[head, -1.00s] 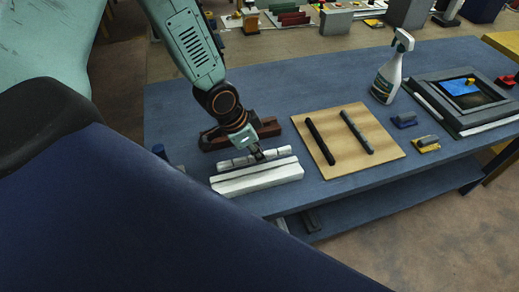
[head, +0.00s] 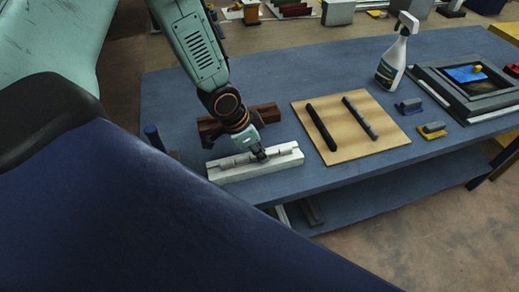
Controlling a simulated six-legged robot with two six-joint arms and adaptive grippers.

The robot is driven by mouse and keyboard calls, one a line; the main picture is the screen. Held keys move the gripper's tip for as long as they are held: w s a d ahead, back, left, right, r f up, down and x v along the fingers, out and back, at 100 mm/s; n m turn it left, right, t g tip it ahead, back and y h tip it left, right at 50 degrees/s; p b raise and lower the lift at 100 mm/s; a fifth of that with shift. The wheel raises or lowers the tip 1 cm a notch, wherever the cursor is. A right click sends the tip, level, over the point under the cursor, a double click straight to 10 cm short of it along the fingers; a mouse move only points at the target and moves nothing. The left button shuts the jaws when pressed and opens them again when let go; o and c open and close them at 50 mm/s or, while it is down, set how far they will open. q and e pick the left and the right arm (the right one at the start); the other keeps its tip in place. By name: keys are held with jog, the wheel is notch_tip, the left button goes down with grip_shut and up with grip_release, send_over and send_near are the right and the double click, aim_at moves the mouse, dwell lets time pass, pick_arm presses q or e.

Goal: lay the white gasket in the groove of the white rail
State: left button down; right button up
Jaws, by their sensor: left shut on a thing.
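The white rail (head: 283,166) lies near the front edge of the blue table, left of the tan board. The white gasket (head: 236,160) lies lengthwise along the top of the rail, in line with it. I cannot tell whether it sits fully down in the groove or just above it. My left gripper (head: 261,156) points down over the middle of the rail and is shut on the gasket. Its fingertips hide part of the gasket and groove. My right gripper is not in view.
A dark red-brown rail (head: 264,114) lies just behind the white one. The tan board (head: 339,137) holds a black bar (head: 321,128) and a dark grey bar (head: 360,118). A spray bottle (head: 393,60) stands farther right.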

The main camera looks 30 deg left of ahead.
pick_arm(q)
jog(key=c, duration=1.8)
grip_release()
jog(key=o, duration=0.4)
jog(key=shift+a+f, duration=0.15)
jog(key=shift+a, duration=0.3)
jog(key=shift+o, duration=0.7)
jog(key=shift+d, duration=0.4)
jog(key=shift+w+a+r, duration=0.15)
jog(key=shift+a+r, duration=0.1)
jog(key=shift+r, duration=0.4)
notch_tip(320, 180, up, 9)
jog(key=shift+d, duration=0.15)
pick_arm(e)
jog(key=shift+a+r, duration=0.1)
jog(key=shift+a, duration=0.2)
pick_arm(q)
jog(key=shift+d, duration=0.15)
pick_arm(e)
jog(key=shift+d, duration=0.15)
